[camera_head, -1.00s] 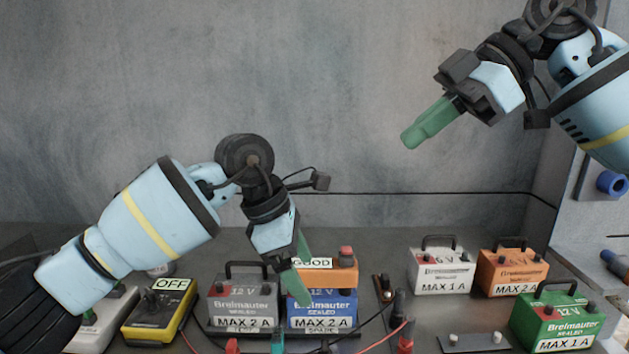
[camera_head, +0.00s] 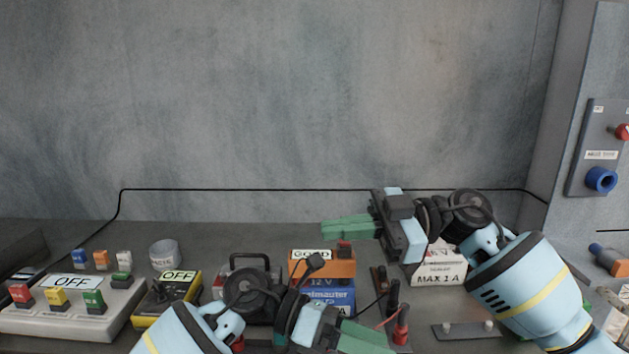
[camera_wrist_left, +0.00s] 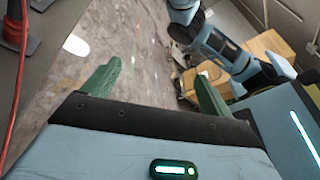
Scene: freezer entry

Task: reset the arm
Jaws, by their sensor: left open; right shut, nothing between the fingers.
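My right gripper (camera_head: 345,229) is shut and empty, its green fingers together and pointing left, above the back of the bench near the orange GOOD box (camera_head: 322,264). Its arm comes in from the lower right and partly covers a white MAX 1 A battery (camera_head: 437,270). My left gripper (camera_head: 365,340) is low at the bottom edge of the head view, pointing right, in front of the blue 12 V battery (camera_head: 327,288). In the left wrist view the left gripper (camera_wrist_left: 156,85) has its two green fingers wide apart with nothing between them.
A yellow OFF meter (camera_head: 166,299) and a grey switch box (camera_head: 70,308) stand at the left. A dark battery (camera_head: 253,263) is partly hidden behind my left arm. Red and black terminals (camera_head: 401,325) stand near the centre front.

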